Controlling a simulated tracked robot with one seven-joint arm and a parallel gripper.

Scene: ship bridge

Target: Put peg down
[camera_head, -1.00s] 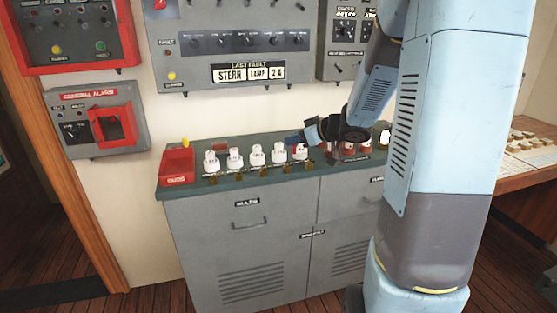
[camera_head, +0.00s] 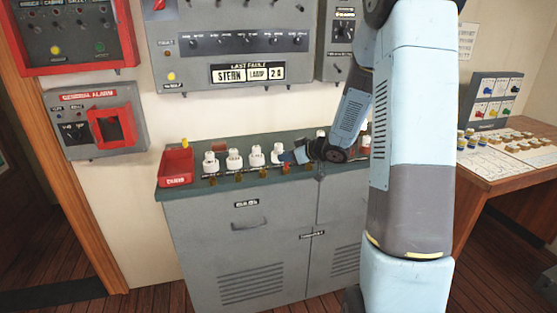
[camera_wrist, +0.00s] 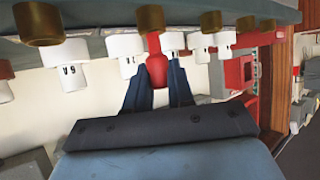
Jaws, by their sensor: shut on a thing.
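The peg is a red piece (camera_wrist: 157,70) between my fingertips in the wrist view, which looks upside down. The two dark blue fingers also show in the wrist view (camera_wrist: 158,88). In the head view the peg is mostly hidden by my gripper. White holders (camera_head: 234,160) stand in a row along the cabinet top, with brass pieces (camera_head: 239,179) in front of them. I cannot tell whether the peg touches a holder.
A red open box (camera_head: 176,167) stands at the cabinet's left end. A large grey panel (camera_head: 235,45) hangs on the wall behind, and a red-framed alarm box (camera_head: 108,125) is at the left. A wooden desk (camera_head: 505,170) with controls is at the right.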

